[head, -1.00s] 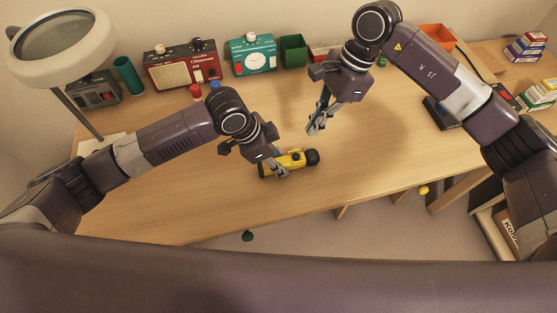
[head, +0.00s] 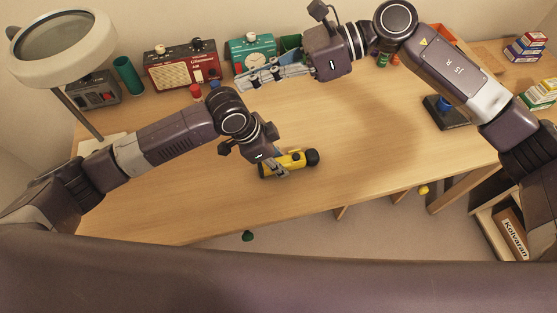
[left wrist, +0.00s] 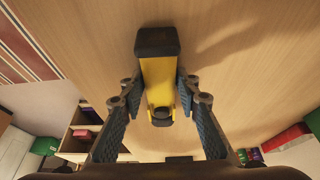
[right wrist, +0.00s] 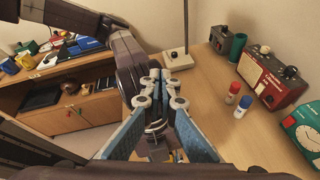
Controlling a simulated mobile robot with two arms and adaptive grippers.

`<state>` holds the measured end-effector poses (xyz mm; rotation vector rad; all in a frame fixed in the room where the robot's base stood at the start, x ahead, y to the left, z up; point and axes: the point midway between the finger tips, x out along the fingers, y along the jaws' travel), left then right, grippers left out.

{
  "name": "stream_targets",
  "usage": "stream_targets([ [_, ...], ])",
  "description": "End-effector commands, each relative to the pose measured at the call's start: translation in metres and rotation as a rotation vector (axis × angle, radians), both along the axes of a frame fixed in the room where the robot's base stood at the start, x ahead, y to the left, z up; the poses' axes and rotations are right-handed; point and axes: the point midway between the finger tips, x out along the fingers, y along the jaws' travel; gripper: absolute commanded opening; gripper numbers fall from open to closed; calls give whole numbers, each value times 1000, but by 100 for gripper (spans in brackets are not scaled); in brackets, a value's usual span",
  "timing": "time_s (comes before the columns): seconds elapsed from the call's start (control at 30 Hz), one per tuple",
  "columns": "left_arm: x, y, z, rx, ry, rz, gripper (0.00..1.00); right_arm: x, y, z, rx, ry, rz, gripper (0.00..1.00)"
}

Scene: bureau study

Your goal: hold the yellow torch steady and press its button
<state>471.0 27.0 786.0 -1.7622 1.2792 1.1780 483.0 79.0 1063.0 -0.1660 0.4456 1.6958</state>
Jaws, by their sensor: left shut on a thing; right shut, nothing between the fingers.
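The yellow torch (head: 290,160) lies on the desk near its front edge, its black head to the right in the head view. My left gripper (head: 283,172) is shut on the torch body. My right gripper (head: 242,81) is shut and empty, above the back of the desk, pointing left and clear of the torch. Its closed fingertips show in the right wrist view (right wrist: 160,75).
A red radio (head: 180,68), a teal clock (head: 250,48) and a green cup (head: 128,75) stand along the back. A red-capped bottle (head: 196,91) is close by. A lamp (head: 62,45) stands at left.

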Motion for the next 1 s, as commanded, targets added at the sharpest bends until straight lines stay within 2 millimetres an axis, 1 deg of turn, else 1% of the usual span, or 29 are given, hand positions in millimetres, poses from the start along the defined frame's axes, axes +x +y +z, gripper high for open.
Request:
stream_targets([
  [0.03,0,0,1,-1,0,0,0,0,9,15,70,47,-37,0],
  [0.1,0,0,1,-1,0,0,0,3,21,37,172,114,-95,0],
  [0.23,0,0,1,-1,0,0,0,12,36,74,345,246,-203,0],
  [0.3,0,0,1,-1,0,0,0,19,39,92,432,322,-264,0],
  [0.4,0,0,1,-1,0,0,0,32,39,112,546,436,-354,0],
  [0.53,0,0,1,-1,0,0,0,52,32,130,680,600,-477,0],
  [0.67,0,0,1,-1,-1,0,0,74,18,135,791,775,-609,0],
  [0.77,0,0,1,-1,-1,0,0,90,5,129,860,916,-715,0],
  [0.87,0,0,1,-1,0,0,0,103,-9,116,915,1062,-825,0],
  [0.97,0,0,1,-2,-1,0,0,114,-23,96,954,1206,-942,0],
  [1.0,0,0,1,-1,-1,0,0,116,-29,85,965,1265,-990,0],
])
